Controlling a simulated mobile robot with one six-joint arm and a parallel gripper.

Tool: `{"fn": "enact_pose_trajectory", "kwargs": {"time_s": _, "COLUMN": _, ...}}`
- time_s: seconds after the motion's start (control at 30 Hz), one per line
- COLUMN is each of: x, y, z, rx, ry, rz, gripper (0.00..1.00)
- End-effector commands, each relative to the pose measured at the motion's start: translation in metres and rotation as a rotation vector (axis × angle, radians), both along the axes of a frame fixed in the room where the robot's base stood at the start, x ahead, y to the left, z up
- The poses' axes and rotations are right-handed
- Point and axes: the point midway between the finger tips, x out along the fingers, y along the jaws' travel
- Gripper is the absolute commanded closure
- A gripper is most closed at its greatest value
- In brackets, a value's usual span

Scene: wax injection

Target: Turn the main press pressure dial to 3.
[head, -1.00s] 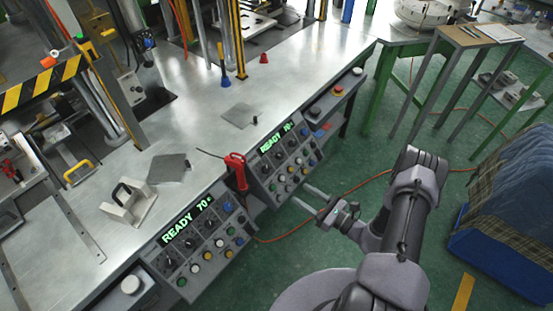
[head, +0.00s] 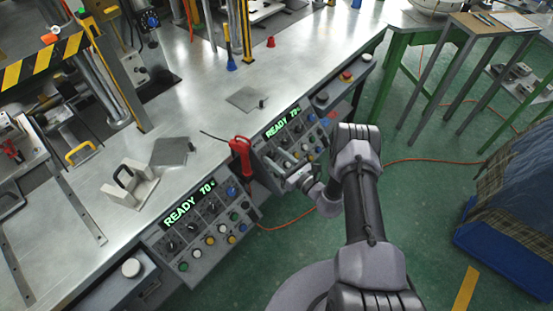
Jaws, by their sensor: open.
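Two control panels hang on the bench front, each with a lit green READY 70 display, dark dials and coloured buttons. The left panel (head: 203,228) is in plain view, with dark dials (head: 170,246) below its display. The right panel (head: 285,138) is partly covered by my gripper (head: 276,163). My gripper is open, with its fingers pointing at the lower left part of the right panel. I cannot tell whether they touch a dial. The dial marks are too small to read, and I cannot tell which panel belongs to the main press.
A red-handled tool (head: 240,150) hangs between the panels, close to my gripper. The metal bench top (head: 205,115) holds a white block with a black handle (head: 130,184) and flat plates. A blue crate with cloth (head: 510,225) stands at right.

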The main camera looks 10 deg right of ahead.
Motion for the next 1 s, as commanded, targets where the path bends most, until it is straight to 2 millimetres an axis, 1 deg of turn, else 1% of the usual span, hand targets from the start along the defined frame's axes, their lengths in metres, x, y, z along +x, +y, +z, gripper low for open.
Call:
{"fn": "enact_pose_trajectory", "kwargs": {"time_s": 0.17, "x": -0.0001, "y": -0.0001, "z": 0.0003, "rx": 0.000, "ry": 0.000, "rz": 0.000, "gripper": 0.51}}
{"fn": "enact_pose_trajectory", "kwargs": {"time_s": 0.27, "x": -0.0002, "y": -0.0001, "z": 0.0002, "rx": 0.000, "ry": 0.000, "rz": 0.000, "gripper": 0.68}}
{"fn": "enact_pose_trajectory", "kwargs": {"time_s": 0.4, "x": -0.0003, "y": -0.0001, "z": 0.0001, "rx": 0.000, "ry": 0.000, "rz": 0.000, "gripper": 0.96}}
{"fn": "enact_pose_trajectory", "kwargs": {"time_s": 0.43, "x": -0.0004, "y": -0.0001, "z": 0.0001, "rx": 0.000, "ry": 0.000, "rz": 0.000, "gripper": 1.00}}
{"fn": "enact_pose_trajectory", "kwargs": {"time_s": 0.77, "x": -0.0001, "y": -0.0007, "z": -0.0016, "rx": -0.022, "ry": -0.016, "rz": 0.024, "gripper": 1.00}}
{"fn": "enact_pose_trajectory", "kwargs": {"time_s": 1.0, "x": 0.0015, "y": -0.0030, "z": -0.0045, "rx": -0.112, "ry": -0.081, "rz": 0.114, "gripper": 1.00}}
